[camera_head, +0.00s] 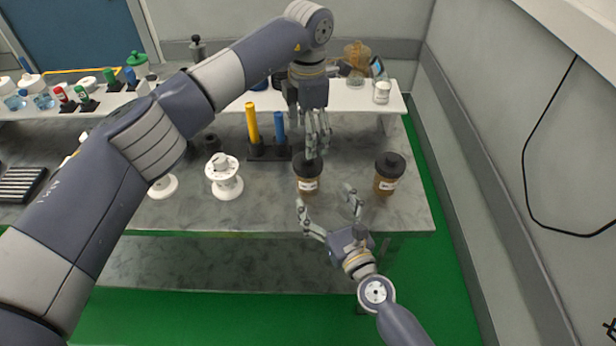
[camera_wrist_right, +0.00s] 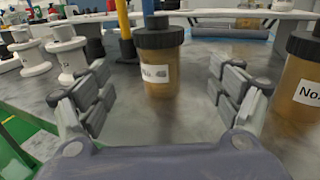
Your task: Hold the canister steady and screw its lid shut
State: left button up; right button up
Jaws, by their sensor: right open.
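An amber canister (camera_head: 307,186) with a black lid (camera_head: 308,162) and a white label stands upright near the table's front edge. In the right wrist view the canister (camera_wrist_right: 160,75) is ahead, between the lines of my open fingers and apart from them. My right gripper (camera_head: 325,196) is open and empty, just in front of the canister. My left gripper (camera_head: 318,150) points down from above, its fingertips close to the lid; whether they touch it or are spread is unclear. A second, similar canister (camera_head: 386,184) stands to the right; it also shows in the right wrist view (camera_wrist_right: 298,88).
A white spool (camera_head: 226,184) stands left of the canister. Behind it, a dark rack (camera_head: 268,153) holds a yellow and a blue tube. A raised white shelf (camera_head: 345,97) with bottles runs along the back. The front table strip between spool and canister is clear.

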aim_at(307, 170)
jog(key=x, duration=1)
jog(key=shift+w+a, duration=0.1)
jog(key=shift+w, duration=0.1)
jog(key=shift+r, duration=0.1)
grip_shut()
pick_arm(q)
jog(key=n, duration=0.8)
jog(key=shift+r+n, duration=0.1)
jog(key=shift+n, duration=0.3)
jog(key=n, duration=0.5)
jog(key=shift+r, duration=0.1)
jog(key=n, duration=0.4)
jog(key=shift+f, duration=4)
